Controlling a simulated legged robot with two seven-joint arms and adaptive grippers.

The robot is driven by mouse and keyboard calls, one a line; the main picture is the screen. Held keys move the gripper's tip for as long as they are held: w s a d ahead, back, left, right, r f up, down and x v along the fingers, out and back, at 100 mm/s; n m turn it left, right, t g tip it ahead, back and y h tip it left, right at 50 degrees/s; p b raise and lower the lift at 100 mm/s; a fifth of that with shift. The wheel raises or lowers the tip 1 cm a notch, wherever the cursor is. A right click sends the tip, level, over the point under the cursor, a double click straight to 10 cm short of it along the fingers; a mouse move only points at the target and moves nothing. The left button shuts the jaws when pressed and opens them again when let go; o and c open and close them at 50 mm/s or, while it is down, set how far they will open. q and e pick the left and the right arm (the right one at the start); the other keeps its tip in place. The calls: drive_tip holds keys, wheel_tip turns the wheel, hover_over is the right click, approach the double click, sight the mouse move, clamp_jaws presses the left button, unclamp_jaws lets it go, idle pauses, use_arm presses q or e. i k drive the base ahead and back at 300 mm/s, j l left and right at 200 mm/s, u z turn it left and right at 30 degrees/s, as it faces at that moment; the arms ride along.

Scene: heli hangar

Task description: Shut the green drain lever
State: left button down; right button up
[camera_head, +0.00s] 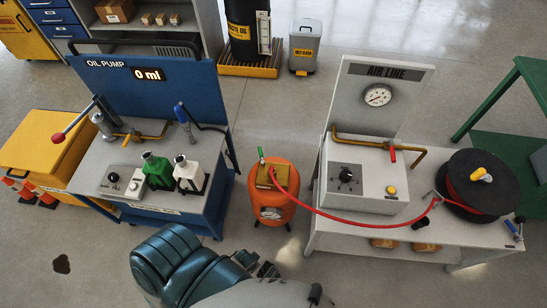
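The green drain lever (261,154) stands roughly upright on top of the orange tank (273,208), near the middle of the view. The tank stands on the floor between two benches. A brass-coloured block (271,176) sits on the tank top beside the lever. A red hose (345,217) runs from the tank top to the right bench. Teal and grey parts of my own body fill the bottom middle, below the tank. I cannot make out either gripper there, and nothing touches the lever.
The blue oil pump bench (152,75) stands left of the tank, with a green and a white bottle. The air line bench (345,240) stands to the right, with a gauge and a hose reel (478,185). Floor shows around the tank. A dark stain (61,264) lies lower left.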

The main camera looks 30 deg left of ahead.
sight(262, 163)
drive_tip(key=j+u, duration=0.2)
drive_tip(key=u, duration=0.2)
drive_tip(key=k+j+u, duration=0.1)
drive_tip(key=u, duration=0.35)
drive_tip(key=i+j, duration=0.05)
drive_tip(key=j, duration=0.05)
